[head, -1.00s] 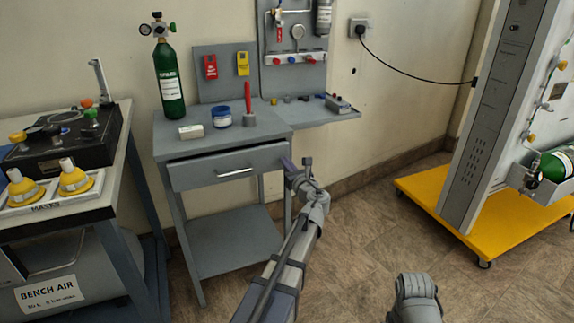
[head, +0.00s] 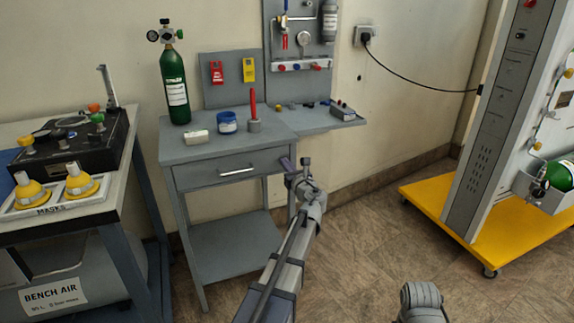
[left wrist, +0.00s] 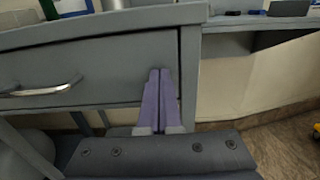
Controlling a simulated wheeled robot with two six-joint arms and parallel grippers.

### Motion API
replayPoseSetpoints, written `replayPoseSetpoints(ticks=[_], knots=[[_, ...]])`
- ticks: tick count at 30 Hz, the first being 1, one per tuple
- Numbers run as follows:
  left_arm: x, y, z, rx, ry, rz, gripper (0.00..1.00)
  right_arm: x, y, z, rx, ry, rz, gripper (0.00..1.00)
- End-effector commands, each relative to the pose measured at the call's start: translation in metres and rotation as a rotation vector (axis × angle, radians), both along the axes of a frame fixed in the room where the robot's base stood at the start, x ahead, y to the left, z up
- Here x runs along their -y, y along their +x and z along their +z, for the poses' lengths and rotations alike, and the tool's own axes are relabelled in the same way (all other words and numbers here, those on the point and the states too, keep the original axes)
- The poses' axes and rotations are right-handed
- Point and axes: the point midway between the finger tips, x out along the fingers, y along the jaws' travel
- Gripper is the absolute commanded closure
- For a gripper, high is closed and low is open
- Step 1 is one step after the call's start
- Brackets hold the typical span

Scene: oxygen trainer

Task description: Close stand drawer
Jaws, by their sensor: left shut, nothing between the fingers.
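The grey stand (head: 223,139) is against the wall, its drawer front (head: 205,176) facing me under the top. The drawer has a silver bar handle (head: 237,172). The front sits close to the stand's frame; I cannot tell if it is fully flush. My left gripper (head: 289,164) is at the right end of the drawer front. In the left wrist view, its purple fingers (left wrist: 158,98) are shut and empty, against or just before the right part of the drawer front (left wrist: 95,70). The handle (left wrist: 42,90) is left of them.
A green cylinder (head: 175,88), a white box (head: 196,137), a blue jar (head: 228,123) and a red tool in a holder (head: 253,108) stand on top. A mask bench (head: 125,165) is at left. A yellow-based trolley (head: 470,222) is at right. Floor between is clear.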

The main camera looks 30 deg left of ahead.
Motion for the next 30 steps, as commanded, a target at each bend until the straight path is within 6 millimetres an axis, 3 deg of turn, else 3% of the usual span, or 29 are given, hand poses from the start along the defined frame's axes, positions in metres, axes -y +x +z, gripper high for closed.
replayPoseSetpoints(ticks=[6, 15, 21, 30], knots=[[0.031, -0.037, 0.000, 0.002, -0.005, -0.006, 1.00, 0.000, 0.000, 0.000, 0.000, 0.000, 0.000, 0.09], [0.076, -0.075, -0.001, 0.003, -0.006, -0.005, 1.00, 0.000, 0.000, 0.000, 0.000, 0.000, 0.000, 0.09], [0.090, -0.086, -0.001, 0.002, -0.007, -0.003, 1.00, 0.000, 0.000, 0.000, 0.000, 0.000, 0.000, 0.09], [0.093, -0.088, -0.001, 0.002, -0.007, -0.003, 1.00, 0.000, 0.000, 0.000, 0.000, 0.000, 0.000, 0.09]])
